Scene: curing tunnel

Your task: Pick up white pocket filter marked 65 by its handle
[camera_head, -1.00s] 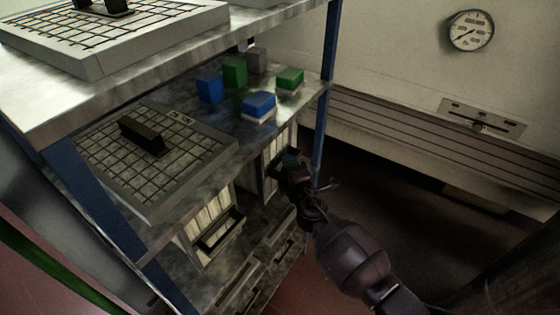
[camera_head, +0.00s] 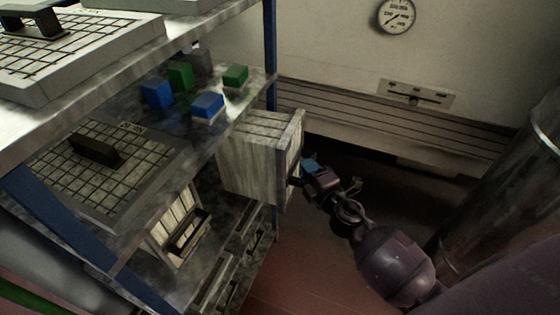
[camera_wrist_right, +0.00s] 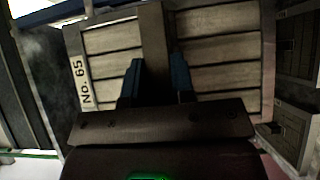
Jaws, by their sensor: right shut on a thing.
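The white pocket filter (camera_head: 252,152) has a pale pleated body and a framed front face. In the right wrist view its slatted face (camera_wrist_right: 220,48) carries the label "No. 65" (camera_wrist_right: 81,82) on the left edge. A dark upright handle (camera_wrist_right: 154,40) runs down the middle of that face. My right gripper (camera_head: 306,172) is shut on this handle, with its blue fingers (camera_wrist_right: 156,82) on either side. In the head view the filter stands out at the rack's right end, covering the lower part of the blue post. My left gripper is not in view.
A second pocket filter (camera_head: 176,228) with a dark handle sits on the rack's lower level. Gridded panel filters (camera_head: 100,165) and blue, green and grey blocks (camera_head: 208,105) lie on the shelves above. A metal cylinder (camera_head: 500,190) stands at right. Dark floor between looks clear.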

